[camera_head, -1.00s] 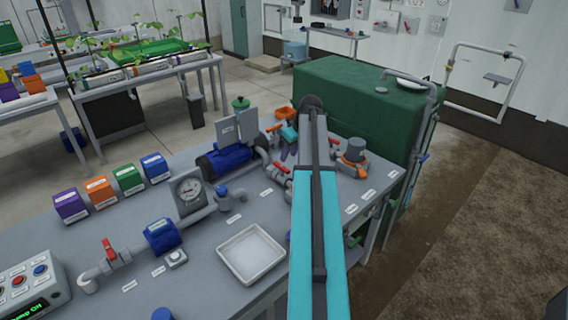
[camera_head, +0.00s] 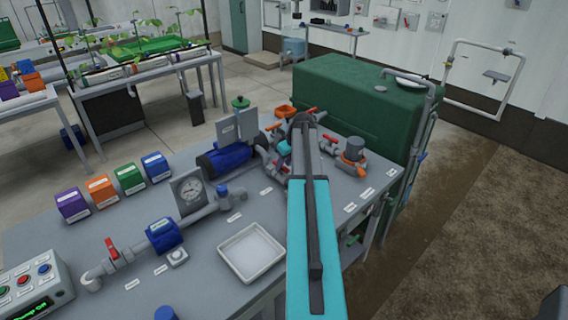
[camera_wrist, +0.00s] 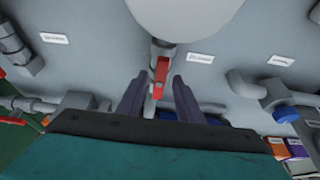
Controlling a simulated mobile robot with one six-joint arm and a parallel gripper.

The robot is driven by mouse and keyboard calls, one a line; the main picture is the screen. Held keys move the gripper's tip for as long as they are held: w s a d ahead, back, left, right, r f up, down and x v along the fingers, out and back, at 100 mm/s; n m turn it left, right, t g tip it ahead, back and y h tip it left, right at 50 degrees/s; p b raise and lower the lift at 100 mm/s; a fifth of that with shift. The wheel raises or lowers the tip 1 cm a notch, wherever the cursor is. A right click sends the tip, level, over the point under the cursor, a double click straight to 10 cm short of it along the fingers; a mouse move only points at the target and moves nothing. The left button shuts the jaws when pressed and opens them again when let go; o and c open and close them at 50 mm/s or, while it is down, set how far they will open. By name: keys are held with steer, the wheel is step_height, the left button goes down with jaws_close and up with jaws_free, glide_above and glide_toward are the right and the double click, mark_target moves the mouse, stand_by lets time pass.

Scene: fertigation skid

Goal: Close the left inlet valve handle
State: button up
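In the wrist view a red valve handle (camera_wrist: 161,70) on a grey pipe lies at and just beyond the gap between my fingertips. My gripper (camera_wrist: 159,82) is open, with one dark finger on each side of the handle; contact is not visible. In the head view my gripper is mostly hidden behind my arm, among the pipes at the bench's far end. Red handles show around it, one at the left (camera_head: 275,127), one behind (camera_head: 307,111) and one at the right (camera_head: 330,138). I cannot tell which is the left inlet one.
A blue pump (camera_head: 225,160) and a pressure gauge (camera_head: 190,189) stand left of my arm. A white tray (camera_head: 251,252) lies on the bench nearer me. A green tank (camera_head: 365,100) stands behind. In the wrist view a large pale rounded body (camera_wrist: 183,15) is close beyond the handle.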

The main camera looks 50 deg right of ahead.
steer(key=shift+c, duration=0.5)
jaws_close()
